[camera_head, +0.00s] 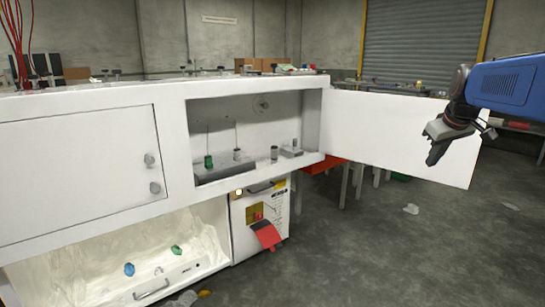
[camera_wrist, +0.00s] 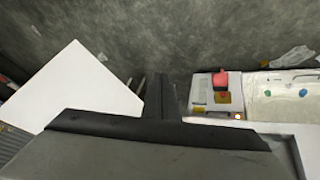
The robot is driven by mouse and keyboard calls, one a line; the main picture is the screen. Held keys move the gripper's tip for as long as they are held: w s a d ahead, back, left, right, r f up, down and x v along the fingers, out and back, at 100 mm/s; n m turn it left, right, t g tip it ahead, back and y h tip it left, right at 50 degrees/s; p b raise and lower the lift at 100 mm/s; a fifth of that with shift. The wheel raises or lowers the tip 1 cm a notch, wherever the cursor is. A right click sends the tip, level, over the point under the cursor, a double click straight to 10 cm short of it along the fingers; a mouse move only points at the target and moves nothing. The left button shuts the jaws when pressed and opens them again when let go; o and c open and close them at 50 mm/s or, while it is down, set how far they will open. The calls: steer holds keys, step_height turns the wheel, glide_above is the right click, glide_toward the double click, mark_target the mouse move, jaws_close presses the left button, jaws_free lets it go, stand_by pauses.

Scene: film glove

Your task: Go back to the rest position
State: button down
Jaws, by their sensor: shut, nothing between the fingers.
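My gripper (camera_head: 434,155) hangs at the right of the head view, at the end of my blue arm, with its fingers pointing down. It is shut and empty, in front of the open white cabinet door (camera_head: 385,130). In the wrist view the fingers of my gripper (camera_wrist: 159,88) show as a narrow dark shape above the floor. The white door (camera_wrist: 75,90) shows there at the left. Whether the gripper touches the door cannot be told, but it appears apart from it.
The open compartment (camera_head: 205,110) holds a green-based item (camera_head: 208,161) and small cylinders. A closed door (camera_head: 80,170) is at the left. Below stands a white unit with a red flap (camera_head: 267,236), beside a lined drawer (camera_head: 165,292) with blue and green pieces. Grey floor (camera_head: 370,260) is mostly free.

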steer(key=s+a+f+m, duration=0.1)
steer(key=s+a+f, duration=0.4)
steer(key=s, duration=0.4)
steer(key=s+a+f, duration=0.3)
steer(key=s+a, duration=0.5)
steer(key=s+a+f, duration=0.2)
steer(key=s+f, duration=0.4)
steer(key=s, duration=0.2)
steer(key=s+a+f+m+g+y, duration=0.1)
steer(key=s+a+f, duration=0.2)
steer(key=s+f, duration=0.4)
steer(key=shift+s, duration=0.65)
steer(key=shift+a, duration=0.1)
